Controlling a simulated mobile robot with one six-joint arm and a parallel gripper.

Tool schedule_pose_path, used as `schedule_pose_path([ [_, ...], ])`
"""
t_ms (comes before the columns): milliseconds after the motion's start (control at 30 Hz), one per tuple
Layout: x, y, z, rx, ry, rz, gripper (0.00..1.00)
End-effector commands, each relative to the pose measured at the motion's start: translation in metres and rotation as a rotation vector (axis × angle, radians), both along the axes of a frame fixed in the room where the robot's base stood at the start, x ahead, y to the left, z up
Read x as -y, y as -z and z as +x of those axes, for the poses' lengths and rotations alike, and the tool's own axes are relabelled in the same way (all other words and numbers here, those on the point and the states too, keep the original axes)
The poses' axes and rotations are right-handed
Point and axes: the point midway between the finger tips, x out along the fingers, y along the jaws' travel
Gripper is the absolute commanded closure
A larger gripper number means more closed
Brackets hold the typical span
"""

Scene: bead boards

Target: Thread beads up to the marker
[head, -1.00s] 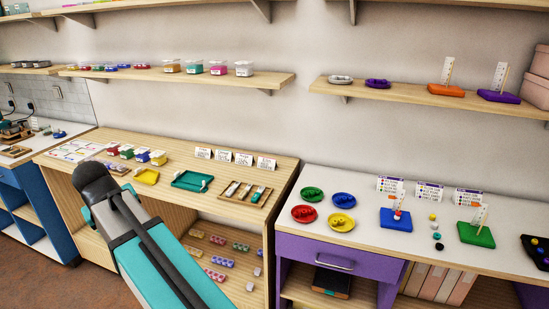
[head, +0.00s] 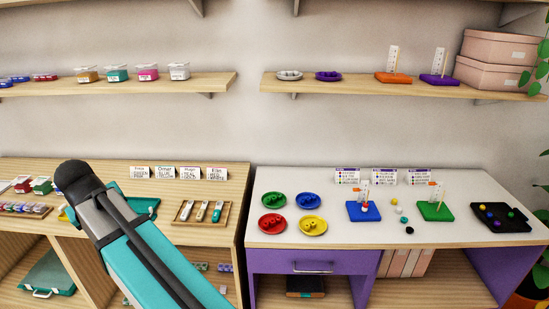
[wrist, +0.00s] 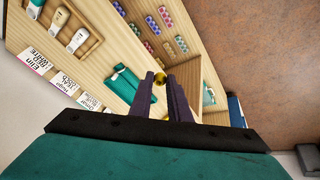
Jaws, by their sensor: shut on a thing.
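In the wrist view my gripper (wrist: 166,84) is shut on a small yellow bead (wrist: 160,79) at its fingertips. In the head view the fingers are hidden; only my arm shows. On the white table a blue bead board (head: 354,212) has an upright peg with a few red and white beads low on it and an orange marker above. A green bead board (head: 436,212) to its right has a peg with an orange marker; I cannot make out beads on it. Several loose beads (head: 404,219) lie between the boards.
Green (head: 273,199), blue (head: 308,200), red (head: 272,223) and yellow (head: 313,226) dishes stand left of the boards. A black tray (head: 500,225) with beads is at the right. Cards (head: 382,177) stand behind. A wooden bench (head: 215,232) lies below my gripper.

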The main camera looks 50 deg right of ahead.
Motion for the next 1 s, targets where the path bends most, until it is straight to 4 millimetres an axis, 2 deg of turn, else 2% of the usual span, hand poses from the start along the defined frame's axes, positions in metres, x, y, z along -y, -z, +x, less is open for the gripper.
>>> schedule_pose_path([
  [400, -0.002, 0.000, 0.000, 0.000, -0.002, 0.000, 1.00],
  [567, 0.008, -0.001, 0.001, -0.001, 0.022, 0.001, 1.00],
  [667, 0.023, -0.003, 0.001, -0.003, 0.058, 0.002, 1.00],
  [767, 0.047, -0.005, 0.001, -0.006, 0.115, 0.005, 1.00],
  [1000, 0.123, -0.012, -0.004, -0.013, 0.302, 0.013, 1.00],
])
